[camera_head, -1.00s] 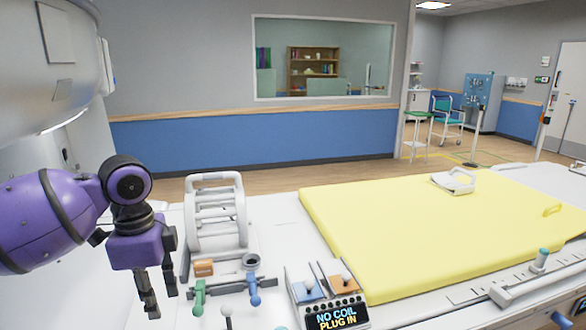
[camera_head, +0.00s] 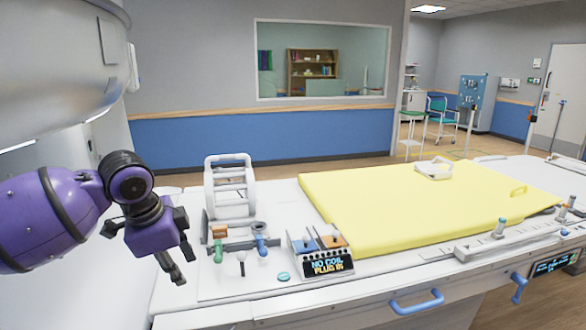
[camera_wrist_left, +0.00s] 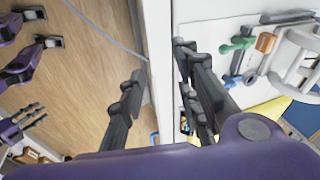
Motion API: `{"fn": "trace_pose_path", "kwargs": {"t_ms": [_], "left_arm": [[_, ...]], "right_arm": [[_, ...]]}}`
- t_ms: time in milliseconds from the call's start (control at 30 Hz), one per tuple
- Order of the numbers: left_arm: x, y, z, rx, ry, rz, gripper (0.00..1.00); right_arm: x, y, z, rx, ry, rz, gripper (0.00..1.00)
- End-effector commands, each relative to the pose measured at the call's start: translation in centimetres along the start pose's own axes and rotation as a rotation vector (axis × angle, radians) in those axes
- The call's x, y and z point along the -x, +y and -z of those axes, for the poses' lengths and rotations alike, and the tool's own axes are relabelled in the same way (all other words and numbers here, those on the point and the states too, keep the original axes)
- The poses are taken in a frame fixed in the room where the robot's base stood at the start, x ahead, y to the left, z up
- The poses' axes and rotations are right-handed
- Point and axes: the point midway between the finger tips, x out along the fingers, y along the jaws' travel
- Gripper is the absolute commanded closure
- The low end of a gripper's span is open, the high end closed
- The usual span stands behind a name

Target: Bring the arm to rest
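My left arm, purple with dark joints, comes in from the left in the head view. Its gripper (camera_head: 172,268) hangs over the left end of the white patient table (camera_head: 225,285), with its fingers pointing down and right. In the left wrist view its two dark fingers (camera_wrist_left: 160,85) stand apart with nothing between them. They are above the table's edge, with wooden floor on one side. Purple parts with dark ends show at the left of the wrist view. I cannot tell whether they include my right gripper, which does not show in the head view.
A white ribbed coil frame (camera_head: 230,187) stands on the table near my left gripper, with green and blue handles before it. A display (camera_head: 328,266) reads "NO COIL PLUG IN". A yellow mattress (camera_head: 420,205) lies to the right. The large magnet housing (camera_head: 60,65) is upper left.

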Motion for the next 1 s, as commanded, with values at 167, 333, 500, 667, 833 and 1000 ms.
{"fn": "trace_pose_path", "kwargs": {"t_ms": [167, 333, 500, 667, 833, 1000], "left_arm": [[-3.0, -2.1, 5.7, 0.05, 0.203, 0.172, 0.69], [-7.0, -1.0, 9.0, 0.112, 0.376, 0.252, 0.69], [-11.6, 2.6, 10.6, 0.214, 0.548, 0.292, 0.69], [-15.6, 7.7, 9.6, 0.358, 0.678, 0.322, 0.69], [-19.0, 13.8, 6.0, 0.53, 0.742, 0.354, 0.69], [-21.8, 21.1, 0.3, 0.708, 0.718, 0.386, 0.69]], "right_arm": [[-0.2, -0.2, 0.9, -0.001, 0.011, 0.005, 0.6], [-0.2, -0.5, 1.5, -0.002, 0.016, 0.011, 0.6], [0.3, -0.8, 1.0, -0.006, 0.004, 0.015, 0.6], [0.6, -1.0, 1.0, -0.007, 0.001, 0.019, 0.6], [0.7, -1.0, 1.5, -0.004, 0.005, 0.022, 0.6], [0.9, -0.8, 2.2, 0.002, 0.013, 0.023, 0.6]]}}
